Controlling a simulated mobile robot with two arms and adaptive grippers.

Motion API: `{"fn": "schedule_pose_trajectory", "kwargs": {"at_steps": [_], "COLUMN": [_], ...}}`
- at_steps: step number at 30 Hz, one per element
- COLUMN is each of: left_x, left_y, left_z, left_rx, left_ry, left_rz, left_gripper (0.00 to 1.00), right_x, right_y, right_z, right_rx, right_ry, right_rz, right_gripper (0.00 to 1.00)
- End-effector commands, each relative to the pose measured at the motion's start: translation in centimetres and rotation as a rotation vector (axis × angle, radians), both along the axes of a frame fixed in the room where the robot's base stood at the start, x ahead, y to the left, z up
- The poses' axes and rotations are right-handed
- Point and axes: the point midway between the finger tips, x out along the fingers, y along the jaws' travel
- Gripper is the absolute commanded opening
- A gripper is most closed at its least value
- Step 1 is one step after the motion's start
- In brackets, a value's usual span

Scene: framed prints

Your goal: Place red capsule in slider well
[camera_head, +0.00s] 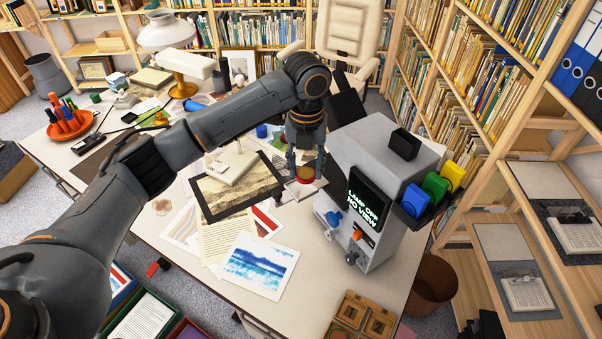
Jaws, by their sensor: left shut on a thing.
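My left arm reaches across the table from the left and bends down at the machine. My left gripper (306,168) points down, its fingers closed around the red capsule (305,174), a small round red piece with a lighter rim. The capsule is at a pale slider plate (302,188) that sticks out from the left side of the grey box-shaped machine (375,160). The well in the slider is hidden under the capsule and fingers. I cannot tell whether the capsule touches the slider or is just above it. My right gripper is not in view.
The machine's screen (367,203) reads "LAMP OFF, NO VIEW". Blue, green and yellow pieces (434,187) stand in a rack on its right. A framed print (210,195), loose prints (258,265) and a lamp (180,62) lie or stand on the table. A wooden box (362,318) is at the front.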

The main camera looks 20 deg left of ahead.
Motion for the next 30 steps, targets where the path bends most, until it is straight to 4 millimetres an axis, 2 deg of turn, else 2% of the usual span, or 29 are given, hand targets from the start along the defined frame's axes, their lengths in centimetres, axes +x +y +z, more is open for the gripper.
{"fn": "schedule_pose_trajectory", "kwargs": {"at_steps": [3, 7, 12, 18, 30], "left_x": [1.3, 2.3, 3.1, 3.0, 3.0], "left_y": [0.9, 1.5, 2.1, 2.1, 2.0], "left_z": [-2.1, -3.6, -4.7, -7.2, -8.1], "left_rx": [0.002, 0.001, 0.001, 0.001, 0.001], "left_ry": [0.006, 0.002, 0.003, 0.003, 0.001], "left_rz": [0.002, -0.001, 0.0, -0.002, -0.003], "left_gripper": [0.11, 0.11, 0.11, 0.11, 0.11], "right_x": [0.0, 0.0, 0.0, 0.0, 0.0], "right_y": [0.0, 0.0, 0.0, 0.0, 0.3], "right_z": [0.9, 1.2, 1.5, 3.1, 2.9], "right_rx": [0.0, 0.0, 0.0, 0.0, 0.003], "right_ry": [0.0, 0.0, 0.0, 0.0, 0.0], "right_rz": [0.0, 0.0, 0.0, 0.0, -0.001], "right_gripper": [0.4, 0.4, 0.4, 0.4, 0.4]}}
